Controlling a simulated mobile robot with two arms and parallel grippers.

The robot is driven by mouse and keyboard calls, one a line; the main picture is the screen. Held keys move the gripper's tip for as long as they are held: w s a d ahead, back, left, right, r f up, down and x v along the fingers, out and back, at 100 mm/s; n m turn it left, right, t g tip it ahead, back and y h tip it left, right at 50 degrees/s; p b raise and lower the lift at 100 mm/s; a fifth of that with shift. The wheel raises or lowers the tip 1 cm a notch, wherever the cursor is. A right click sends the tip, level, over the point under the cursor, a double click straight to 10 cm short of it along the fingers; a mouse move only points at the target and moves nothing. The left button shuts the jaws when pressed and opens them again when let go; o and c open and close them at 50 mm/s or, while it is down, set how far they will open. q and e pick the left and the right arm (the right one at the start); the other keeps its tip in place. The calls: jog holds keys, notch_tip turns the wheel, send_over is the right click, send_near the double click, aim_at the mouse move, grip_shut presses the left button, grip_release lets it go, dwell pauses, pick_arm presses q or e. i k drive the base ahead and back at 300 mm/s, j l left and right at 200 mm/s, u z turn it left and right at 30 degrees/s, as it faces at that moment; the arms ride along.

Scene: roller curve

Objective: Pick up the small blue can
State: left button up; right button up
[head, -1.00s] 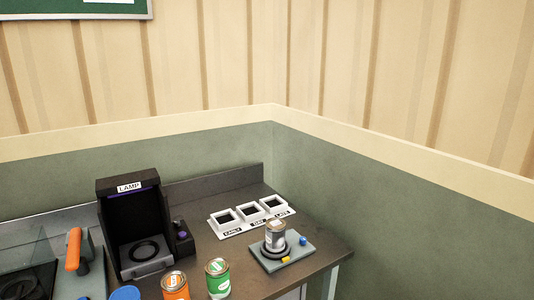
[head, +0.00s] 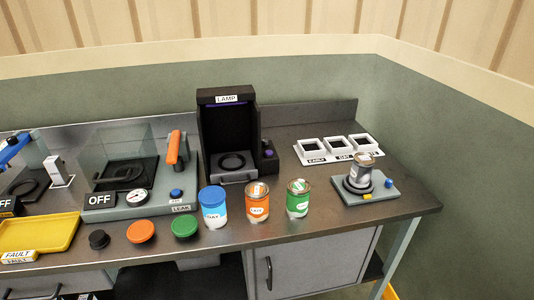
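The small blue can (head: 212,207) stands upright near the front edge of the counter, in the middle of the head view. It has a blue top and upper part with a white lower band. An orange can (head: 257,203) stands just to its right, and a green can (head: 298,199) stands right of that. Neither of my grippers shows in the head view.
A green lid (head: 185,227), an orange lid (head: 141,231) and a black knob (head: 98,240) lie left of the blue can. The lamp box (head: 228,135) stands behind it. A grey can (head: 360,173) sits on a plate at right. A yellow tray (head: 38,233) is far left.

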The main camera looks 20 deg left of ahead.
aim_at(215, 218)
jog(key=u, duration=1.05)
